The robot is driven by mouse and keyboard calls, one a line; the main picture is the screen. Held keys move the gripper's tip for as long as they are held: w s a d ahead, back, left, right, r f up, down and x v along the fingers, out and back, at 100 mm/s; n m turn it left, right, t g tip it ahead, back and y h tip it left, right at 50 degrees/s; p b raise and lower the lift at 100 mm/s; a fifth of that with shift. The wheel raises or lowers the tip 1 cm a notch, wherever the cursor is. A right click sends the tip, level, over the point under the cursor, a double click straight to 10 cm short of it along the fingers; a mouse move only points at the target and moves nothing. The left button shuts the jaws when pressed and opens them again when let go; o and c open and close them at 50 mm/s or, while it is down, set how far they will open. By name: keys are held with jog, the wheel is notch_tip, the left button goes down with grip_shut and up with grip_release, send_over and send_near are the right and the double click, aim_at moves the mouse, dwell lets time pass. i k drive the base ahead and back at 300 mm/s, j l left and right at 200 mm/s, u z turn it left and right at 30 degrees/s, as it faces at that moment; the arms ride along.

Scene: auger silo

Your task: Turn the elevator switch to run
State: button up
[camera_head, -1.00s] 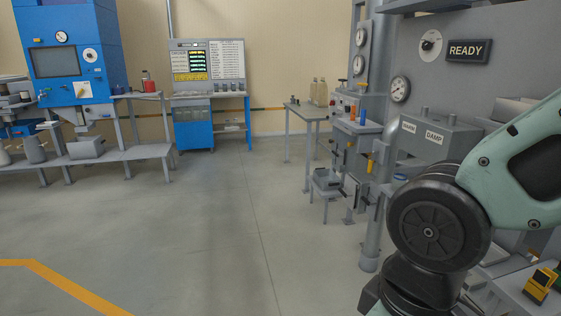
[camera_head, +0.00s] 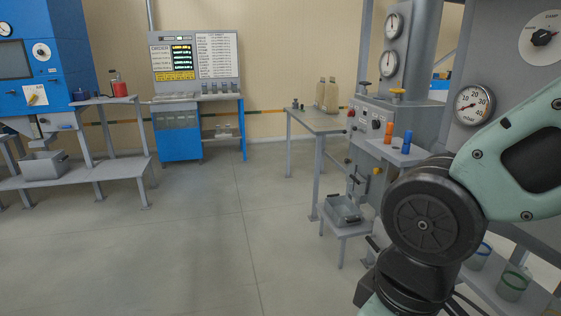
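No switch in view can be read as the elevator switch. The grey machine's control panel (camera_head: 366,124), right of centre, carries a small dark knob (camera_head: 376,124) and a red button; their labels are too small to read. A white dial with a dark rotary knob (camera_head: 542,37) is at the upper right edge. My arm crosses the right side and hides part of the grey machine. My gripper is out of view.
An order board (camera_head: 195,65) stands over a blue cabinet at the back. A grey table (camera_head: 318,122) with beige bottles and a low stand with a grey tray (camera_head: 343,210) are right of centre. A bench (camera_head: 88,172) lines the left. The middle floor is clear.

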aim_at(375, 124)
jog(key=i, duration=1.15)
jog(key=i+l+u, duration=0.15)
jog(key=i, duration=1.05)
